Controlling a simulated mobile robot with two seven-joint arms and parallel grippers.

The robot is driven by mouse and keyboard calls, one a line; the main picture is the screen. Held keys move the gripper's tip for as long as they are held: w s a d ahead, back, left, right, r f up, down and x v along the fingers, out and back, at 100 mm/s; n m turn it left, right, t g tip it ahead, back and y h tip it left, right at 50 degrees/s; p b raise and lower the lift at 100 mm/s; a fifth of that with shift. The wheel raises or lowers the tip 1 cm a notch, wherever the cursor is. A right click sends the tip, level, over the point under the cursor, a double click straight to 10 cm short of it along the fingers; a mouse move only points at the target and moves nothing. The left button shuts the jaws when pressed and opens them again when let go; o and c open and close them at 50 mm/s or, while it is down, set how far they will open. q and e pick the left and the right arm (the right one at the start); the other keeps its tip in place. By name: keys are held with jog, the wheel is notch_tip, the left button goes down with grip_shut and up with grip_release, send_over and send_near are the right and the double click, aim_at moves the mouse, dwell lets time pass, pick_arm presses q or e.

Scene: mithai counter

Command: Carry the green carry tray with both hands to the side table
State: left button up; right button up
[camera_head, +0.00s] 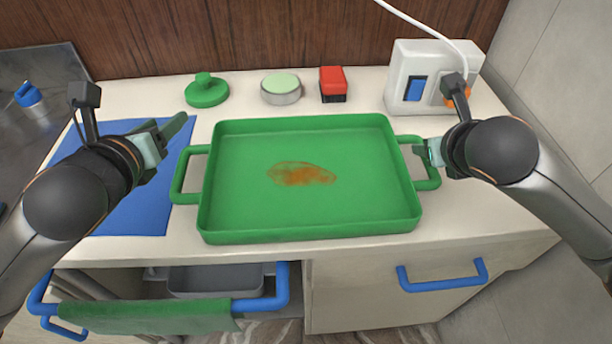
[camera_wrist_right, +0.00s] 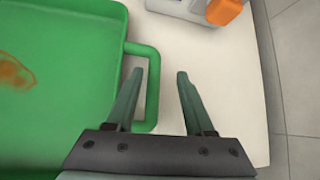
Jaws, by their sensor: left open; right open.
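The green carry tray (camera_head: 310,225) lies on the counter, with a loop handle on its left and right sides and a brown-orange smear on its floor. My left gripper (camera_head: 180,128) is open and empty, above the blue mat and up and left of the tray's left handle (camera_head: 178,175). My right gripper (camera_head: 420,152) is at the tray's right handle (camera_head: 432,180). The side table cannot be made out.
A green lidded item (camera_head: 207,92), a round tin (camera_head: 281,90), a red-and-black box (camera_head: 333,84) and a white appliance (camera_head: 425,75) stand behind the tray. A blue mat (camera_head: 140,205) lies left. Below, a drawer is open with a green cloth (camera_head: 150,316) on its blue handle.

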jog(key=shift+r, duration=3)
pick_arm(q)
jog(key=o, duration=0.8)
jog(key=shift+c, duration=0.2)
pick_arm(e)
jog(key=o, duration=0.8)
jog(key=shift+c, duration=0.2)
